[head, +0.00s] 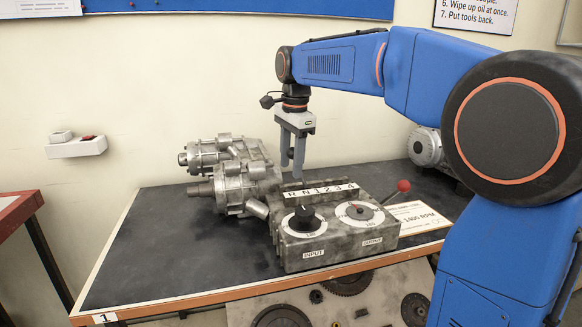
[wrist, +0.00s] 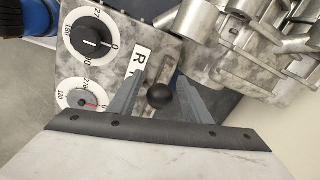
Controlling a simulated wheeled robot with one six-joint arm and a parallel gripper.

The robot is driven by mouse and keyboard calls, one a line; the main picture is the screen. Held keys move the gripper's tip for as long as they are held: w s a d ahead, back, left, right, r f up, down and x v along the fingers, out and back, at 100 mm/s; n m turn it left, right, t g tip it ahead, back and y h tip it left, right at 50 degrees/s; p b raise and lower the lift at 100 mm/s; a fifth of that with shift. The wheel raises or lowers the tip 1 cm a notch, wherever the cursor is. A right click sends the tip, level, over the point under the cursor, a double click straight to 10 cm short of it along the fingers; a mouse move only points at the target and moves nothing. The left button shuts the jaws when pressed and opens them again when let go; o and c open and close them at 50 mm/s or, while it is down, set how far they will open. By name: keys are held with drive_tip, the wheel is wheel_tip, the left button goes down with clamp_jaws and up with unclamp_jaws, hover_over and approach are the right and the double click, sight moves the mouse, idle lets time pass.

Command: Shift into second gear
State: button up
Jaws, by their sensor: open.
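The gearbox control box (head: 335,230) stands on the bench with a white gear strip (head: 322,191) marked with R, N and numbers along its top. My gripper (head: 291,171) points down at the strip's left end, by R and N. In the wrist view my open fingers (wrist: 161,80) stand on either side of a round black knob (wrist: 160,96), apparently the shift lever's. A gap shows on both sides of the knob. The knob and its lever are hidden behind the fingers in the head view, so I cannot tell its exact slot. Part of the strip (wrist: 137,58) shows beside one finger.
The box front has a black input knob (head: 304,218) and an output dial (head: 358,211) with a red pointer. A red-knobbed lever (head: 403,186) rises at the right. Metal gearbox housing (head: 236,180) lies behind left. The dark bench top (head: 150,240) is clear at left.

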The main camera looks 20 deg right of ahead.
drive_tip(key=shift+w+f, duration=0.1)
drive_tip(key=shift+f, duration=0.65)
drive_tip(key=shift+c, duration=0.2)
clamp_jaws()
drive_tip(key=shift+d+r+y, duration=0.3)
drive_tip(key=shift+d+y, duration=0.35)
drive_tip(key=shift+d, duration=0.3)
drive_tip(key=shift+d+r+y, duration=0.3)
drive_tip(key=shift+d+y, duration=0.35)
drive_tip(key=shift+d, duration=0.3)
drive_tip(key=shift+d+r+y, duration=0.15)
drive_tip(key=shift+d+y, duration=0.6)
drive_tip(key=shift+d, duration=0.45)
drive_tip(key=shift+d+r+y, duration=0.15)
drive_tip(key=shift+d+y, duration=0.6)
drive_tip(key=shift+d, duration=0.45)
drive_tip(key=shift+o, duration=0.2)
unclamp_jaws()
drive_tip(key=shift+r, duration=0.1)
